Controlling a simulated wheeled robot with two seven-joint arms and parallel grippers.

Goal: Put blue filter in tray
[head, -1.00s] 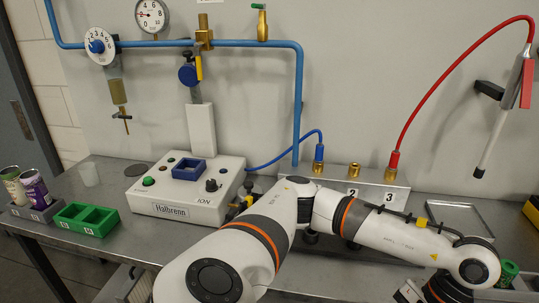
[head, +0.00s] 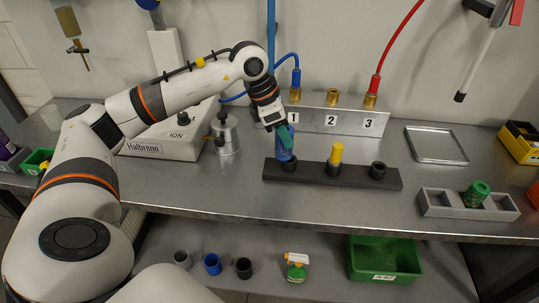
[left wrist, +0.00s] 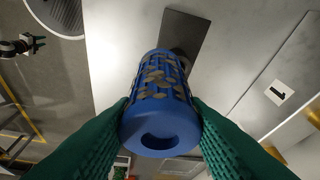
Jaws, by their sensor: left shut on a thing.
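The blue filter (head: 285,153) is a blue cylinder with an openwork wall, at the left slot of the dark rack (head: 313,175). My left gripper (head: 282,138) has green fingers and is shut on the filter from above. In the left wrist view the blue filter (left wrist: 158,95) stands between both green fingers (left wrist: 160,125), its holed round end towards the camera. Whether its lower end is in the slot or just above it, I cannot tell. A flat, empty metal tray (head: 436,145) lies at the back right of the bench.
A yellow filter (head: 335,155) stands in the rack's middle slot; the right slot (head: 377,171) is empty. A grey holder (head: 437,204) with a green filter (head: 477,193) is at the right. A numbered valve block (head: 340,119) stands behind the rack.

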